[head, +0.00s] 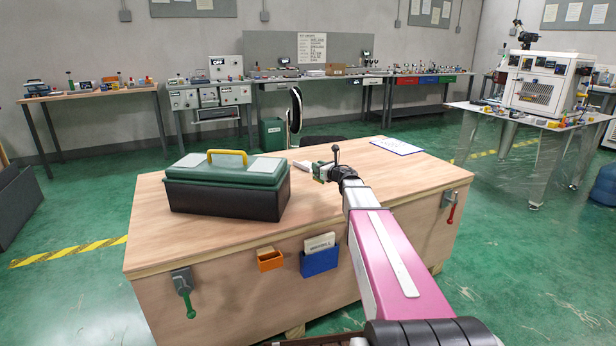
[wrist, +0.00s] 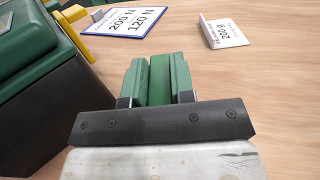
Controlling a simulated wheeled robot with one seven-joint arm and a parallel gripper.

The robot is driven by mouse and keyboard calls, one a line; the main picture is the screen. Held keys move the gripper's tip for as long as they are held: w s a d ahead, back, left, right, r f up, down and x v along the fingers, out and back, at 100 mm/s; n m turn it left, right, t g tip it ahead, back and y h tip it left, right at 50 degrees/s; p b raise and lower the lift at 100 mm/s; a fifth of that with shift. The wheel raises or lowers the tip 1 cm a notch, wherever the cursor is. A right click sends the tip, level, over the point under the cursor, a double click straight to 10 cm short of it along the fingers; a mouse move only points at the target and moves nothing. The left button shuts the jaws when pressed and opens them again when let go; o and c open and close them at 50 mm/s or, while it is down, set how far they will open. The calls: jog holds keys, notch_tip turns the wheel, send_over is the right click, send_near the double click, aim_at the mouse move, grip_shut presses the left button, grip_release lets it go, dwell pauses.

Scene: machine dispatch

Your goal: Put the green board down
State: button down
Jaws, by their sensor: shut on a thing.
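My gripper (head: 322,172) is over the wooden workbench (head: 345,207), to the right of the green and black toolbox. In the wrist view my gripper (wrist: 160,80) is shut on the green board (wrist: 160,82), a narrow green strip seen edge-on between the two fingers. Most of the board is hidden by the fingers and the dark gripper body. I cannot tell whether it touches the bench top.
The toolbox (head: 228,190), with a yellow handle, stands close on the left. A small white card reading 200 g (wrist: 224,32) and a blue-edged sign (wrist: 128,20) lie ahead. Bare wood shows to the right. An orange bin (head: 270,260) and blue bin (head: 319,262) hang in front.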

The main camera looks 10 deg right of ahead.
jog(key=w+r+m+t+h, duration=0.2)
jog(key=w+r+m+h, duration=0.15)
jog(key=w, duration=1.15)
jog(key=shift+n, duration=0.35)
jog(key=shift+a+f, duration=0.2)
jog(key=shift+f, duration=4.3)
jog(key=c, duration=1)
grip_release()
jog(key=shift+f, duration=0.1)
